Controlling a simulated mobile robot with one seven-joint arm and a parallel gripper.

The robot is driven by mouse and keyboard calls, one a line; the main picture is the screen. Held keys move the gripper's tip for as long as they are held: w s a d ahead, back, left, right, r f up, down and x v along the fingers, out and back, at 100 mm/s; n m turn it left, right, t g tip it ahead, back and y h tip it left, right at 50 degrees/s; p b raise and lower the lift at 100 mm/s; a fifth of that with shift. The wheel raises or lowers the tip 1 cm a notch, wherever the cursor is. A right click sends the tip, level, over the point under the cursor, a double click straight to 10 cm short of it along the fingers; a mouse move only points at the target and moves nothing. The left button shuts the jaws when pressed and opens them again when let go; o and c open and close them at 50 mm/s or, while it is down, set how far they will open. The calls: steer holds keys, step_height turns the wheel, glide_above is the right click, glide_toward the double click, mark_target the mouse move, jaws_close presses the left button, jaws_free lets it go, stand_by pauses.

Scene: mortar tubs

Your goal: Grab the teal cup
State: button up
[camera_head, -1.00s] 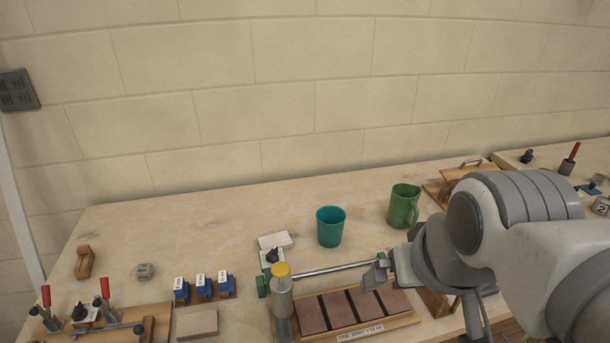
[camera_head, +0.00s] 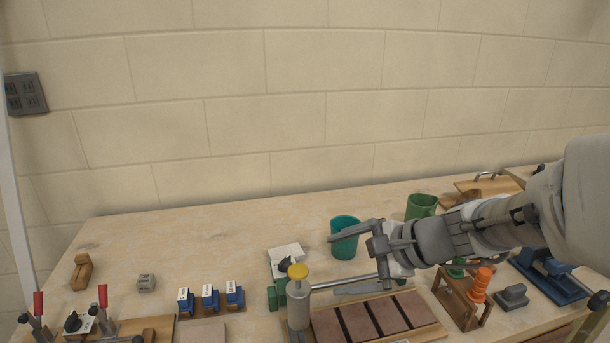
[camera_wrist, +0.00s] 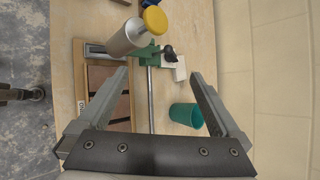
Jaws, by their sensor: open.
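The teal cup (camera_head: 345,246) stands upright on the wooden table, with my gripper (camera_head: 350,231) in front of part of it in the head view. In the wrist view the teal cup (camera_wrist: 187,115) shows beside the inner side of the right finger, which hides a bit of it. My gripper (camera_wrist: 165,82) is open, with nothing held between its fingers. I cannot tell from these views whether a finger touches the cup.
A metal cylinder with a yellow cap (camera_head: 298,289) and a rod stands at the near side, by a tray of brown tiles (camera_head: 330,327). A green mug (camera_head: 420,206) is behind my arm. Blue blocks (camera_head: 209,299) sit at left. The table's back left is clear.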

steer(key=w+d+f+m+t+b, duration=0.2)
steer(key=w+d+f+m, duration=0.2)
steer(key=w+f+m, duration=0.15)
steer(key=m+t+h+b, duration=0.2)
steer(key=m+t+b, duration=0.15)
steer(key=m, duration=0.55)
glide_toward(345, 243)
steer(key=shift+t, duration=0.25)
steer(key=s+d, duration=0.1)
steer(key=s+d+f+p, duration=0.1)
steer(key=d, duration=0.1)
steer(key=shift+s+d+f, duration=0.1)
steer(key=shift+s+d, duration=0.15)
steer(key=shift+d, duration=0.05)
steer(key=shift+w+f, duration=0.15)
steer(key=shift+w, duration=0.1)
steer(key=b+x, duration=0.3)
steer(key=x, duration=1.4)
steer(key=shift+c, duration=0.3)
steer(key=shift+r, duration=0.25)
steer(key=c, duration=1.1)
steer(key=shift+r, duration=0.1)
